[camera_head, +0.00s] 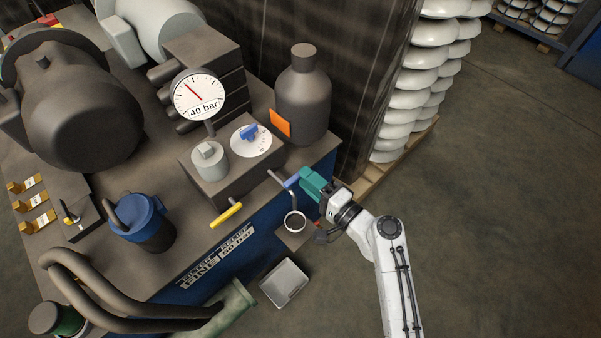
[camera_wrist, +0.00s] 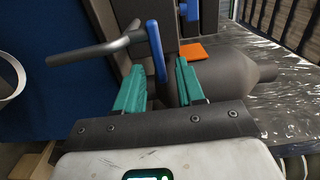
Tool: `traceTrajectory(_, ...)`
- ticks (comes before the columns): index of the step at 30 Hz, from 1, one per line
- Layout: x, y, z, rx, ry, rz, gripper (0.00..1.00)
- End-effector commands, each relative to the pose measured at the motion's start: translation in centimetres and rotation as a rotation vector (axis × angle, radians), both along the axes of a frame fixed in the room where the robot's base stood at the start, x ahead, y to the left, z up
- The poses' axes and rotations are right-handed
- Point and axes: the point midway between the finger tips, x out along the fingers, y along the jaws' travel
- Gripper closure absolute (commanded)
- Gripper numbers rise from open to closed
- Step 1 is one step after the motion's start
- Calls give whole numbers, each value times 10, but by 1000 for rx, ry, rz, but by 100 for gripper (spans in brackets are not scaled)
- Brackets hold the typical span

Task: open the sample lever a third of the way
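The lever with the blue handle (camera_head: 292,181), which I take for the sample lever, sits on a thin grey pipe at the front of the blue-sided bench. In the wrist view the blue handle (camera_wrist: 155,50) stands nearly upright beside the grey pipe (camera_wrist: 95,49). My gripper (camera_head: 303,181) is at the handle from the right. In the wrist view its teal fingers (camera_wrist: 160,88) are apart, with the handle's end between them, nearer the left finger. I cannot tell whether a finger touches it. A round cup (camera_head: 295,221) sits below the pipe.
A yellow handle (camera_head: 227,214) sticks out left of the lever. A dark bottle (camera_head: 303,95) and an insulator stack (camera_head: 400,100) are near my arm. Floor to the right is clear.

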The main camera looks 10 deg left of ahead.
Motion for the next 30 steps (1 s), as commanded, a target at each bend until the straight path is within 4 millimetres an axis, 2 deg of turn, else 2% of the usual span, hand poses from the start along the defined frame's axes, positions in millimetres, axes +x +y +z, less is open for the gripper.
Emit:
traceTrajectory(3,11,14,0,0,-1,1,62)
traceTrajectory(7,17,22,0,0,0,1,62)
traceTrajectory(18,20,26,0,-1,-1,0,62)
traceTrajectory(30,20,25,0,-1,0,0,100)
